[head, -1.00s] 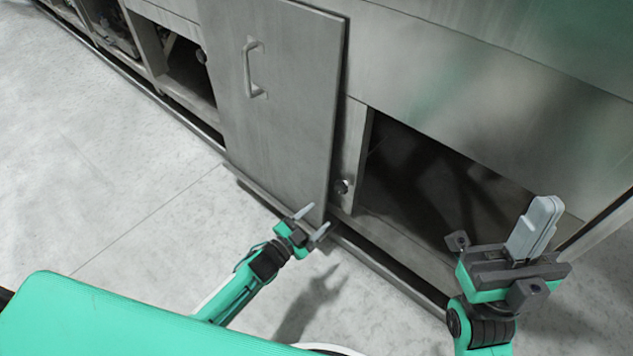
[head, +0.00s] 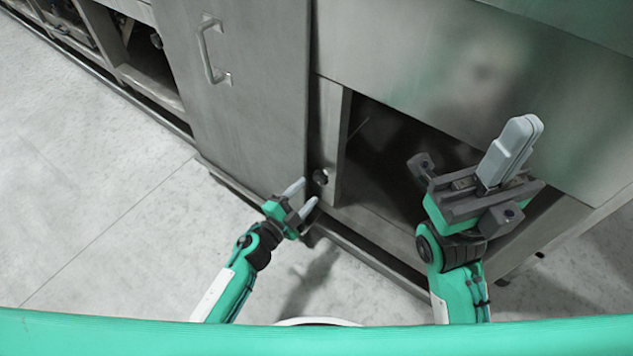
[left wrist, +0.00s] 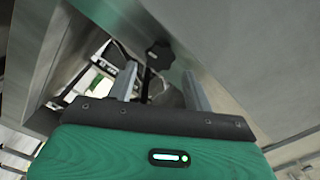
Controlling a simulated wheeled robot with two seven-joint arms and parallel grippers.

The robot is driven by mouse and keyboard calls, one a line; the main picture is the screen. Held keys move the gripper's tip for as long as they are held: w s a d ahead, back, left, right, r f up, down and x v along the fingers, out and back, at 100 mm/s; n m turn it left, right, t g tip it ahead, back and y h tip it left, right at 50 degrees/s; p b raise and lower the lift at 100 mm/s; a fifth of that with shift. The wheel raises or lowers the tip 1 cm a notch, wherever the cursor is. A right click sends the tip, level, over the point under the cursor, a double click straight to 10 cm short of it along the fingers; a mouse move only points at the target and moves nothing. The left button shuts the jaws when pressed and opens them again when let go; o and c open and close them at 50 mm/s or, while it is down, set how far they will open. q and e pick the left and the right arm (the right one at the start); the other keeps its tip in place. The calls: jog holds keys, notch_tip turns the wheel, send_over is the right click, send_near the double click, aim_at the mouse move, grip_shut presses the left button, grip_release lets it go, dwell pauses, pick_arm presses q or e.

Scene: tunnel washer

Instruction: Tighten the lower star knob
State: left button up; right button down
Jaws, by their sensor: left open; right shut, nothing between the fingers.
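A small dark star knob (head: 321,177) sits low on the narrow metal post beside the panel door's right edge. In the left wrist view the black lobed knob (left wrist: 160,55) shows ahead of the fingertips, between their lines, with a dark rod below it. My left gripper (head: 304,196) is open and empty, just short of the knob and slightly below left of it in the head view. Its two fingers also show in the left wrist view (left wrist: 160,78). My right gripper (head: 512,148) is shut and empty, raised before the dark opening at the right.
The grey panel door (head: 245,95) with a bar handle (head: 210,50) stands left of the knob. A dark open bay (head: 390,160) lies to its right. A metal base rail (head: 370,250) runs along the floor. The floor at left is clear.

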aim_at(318, 180)
pick_arm(q)
jog(key=b+x, duration=0.1)
jog(key=x, duration=0.5)
jog(key=shift+s, duration=0.1)
jog(key=c, duration=0.7)
